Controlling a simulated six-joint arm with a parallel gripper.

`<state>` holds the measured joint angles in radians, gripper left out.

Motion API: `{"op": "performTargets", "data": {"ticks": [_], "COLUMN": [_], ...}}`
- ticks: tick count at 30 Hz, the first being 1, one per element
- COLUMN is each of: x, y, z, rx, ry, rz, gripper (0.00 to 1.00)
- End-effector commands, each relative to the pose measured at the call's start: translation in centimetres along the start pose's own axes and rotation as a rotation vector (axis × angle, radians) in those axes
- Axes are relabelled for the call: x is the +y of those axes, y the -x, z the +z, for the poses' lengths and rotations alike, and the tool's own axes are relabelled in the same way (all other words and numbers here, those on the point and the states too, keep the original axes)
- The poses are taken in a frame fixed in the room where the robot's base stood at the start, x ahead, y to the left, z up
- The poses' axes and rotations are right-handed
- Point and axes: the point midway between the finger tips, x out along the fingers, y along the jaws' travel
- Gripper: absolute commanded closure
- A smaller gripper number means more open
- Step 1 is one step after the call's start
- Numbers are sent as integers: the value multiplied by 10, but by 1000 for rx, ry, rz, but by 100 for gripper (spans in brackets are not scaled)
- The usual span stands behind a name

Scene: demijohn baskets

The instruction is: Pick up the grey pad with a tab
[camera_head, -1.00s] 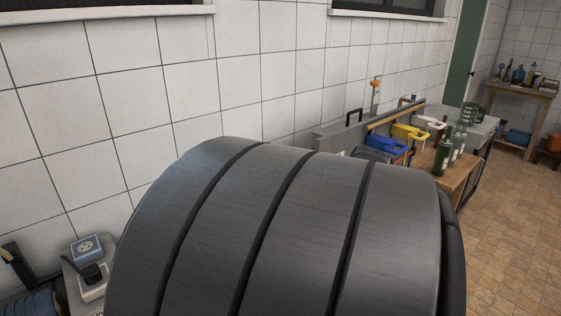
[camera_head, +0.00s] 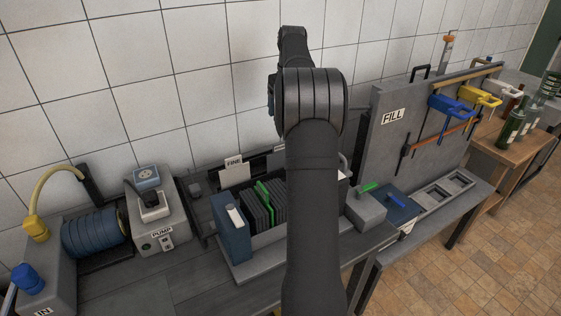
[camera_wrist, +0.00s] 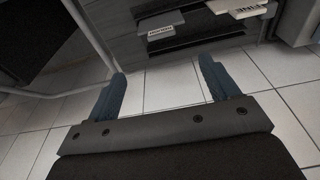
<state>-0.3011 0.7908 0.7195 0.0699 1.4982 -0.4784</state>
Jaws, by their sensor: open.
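Several dark grey pads (camera_head: 259,208) stand upright side by side in a rack, with a bright green strip among them. I cannot tell which is the grey pad with a tab; no tab shows clearly, and my arm hides the rack's right part. My gripper (camera_wrist: 162,70) is open and empty in the wrist view, its two blue fingers spread over white tiles. It is apart from the pads, and in the head view it is hidden behind my raised arm.
Behind the rack are dark trays with a FINE card (camera_head: 235,171). The pump box (camera_head: 160,222) and a blue coil (camera_head: 92,238) stand left. At right are a grey block (camera_head: 366,210), a blue plate (camera_head: 398,206) and the upright FILL panel (camera_head: 392,117).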

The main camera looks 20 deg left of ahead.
Motion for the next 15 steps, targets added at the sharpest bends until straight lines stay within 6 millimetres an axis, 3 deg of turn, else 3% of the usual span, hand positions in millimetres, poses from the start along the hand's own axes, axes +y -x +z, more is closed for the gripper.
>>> {"op": "performTargets", "data": {"ticks": [5,15], "x": [-2,-2], "y": [-22,-95], "z": [-3,-2], "rx": [-4,-3], "ry": [9,7], "rz": [-2,-2], "gripper": [20,20]}}
